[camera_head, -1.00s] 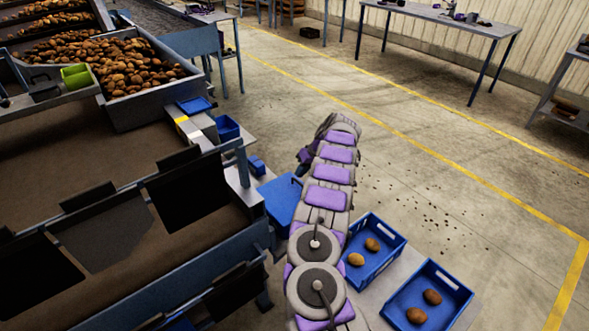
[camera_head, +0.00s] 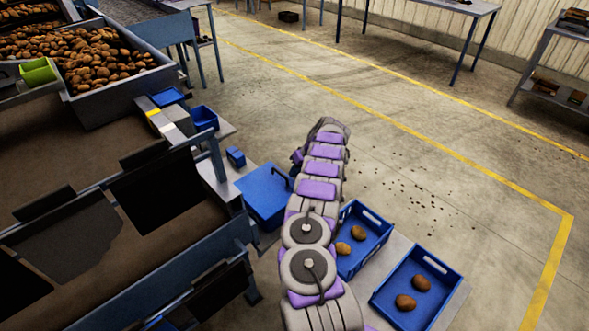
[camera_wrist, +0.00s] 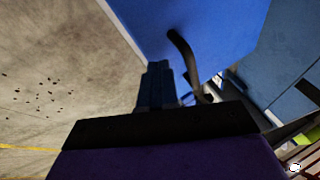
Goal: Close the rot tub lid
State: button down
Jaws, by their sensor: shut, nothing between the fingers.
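The rot tub lid (camera_head: 262,193) is a flat blue panel left of my arm in the head view. It lies over the tub and looks about level; whether it is fully seated I cannot tell. A dark curved handle (camera_head: 283,177) stands at its right edge. In the wrist view, the blue lid (camera_wrist: 215,28) fills the upper middle and the curved handle (camera_wrist: 184,55) hangs from it. My gripper (camera_wrist: 160,68) is shut and empty, just left of the handle, with no clear contact visible. In the head view my arm hides the gripper.
Two blue crates (camera_head: 377,220) (camera_head: 440,265) with potatoes stand right of my arm. The grader frame (camera_head: 225,255) borders the left. A small blue bin (camera_head: 204,118) and a small blue block (camera_head: 236,157) sit behind the lid. Open floor (camera_head: 430,150) lies to the right.

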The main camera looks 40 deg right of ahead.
jog(key=shift+a, duration=0.2)
jog(key=shift+f, duration=0.1)
jog(key=p+v, duration=0.3)
jog(key=v, duration=1.4)
jog(key=shift+d, duration=0.1)
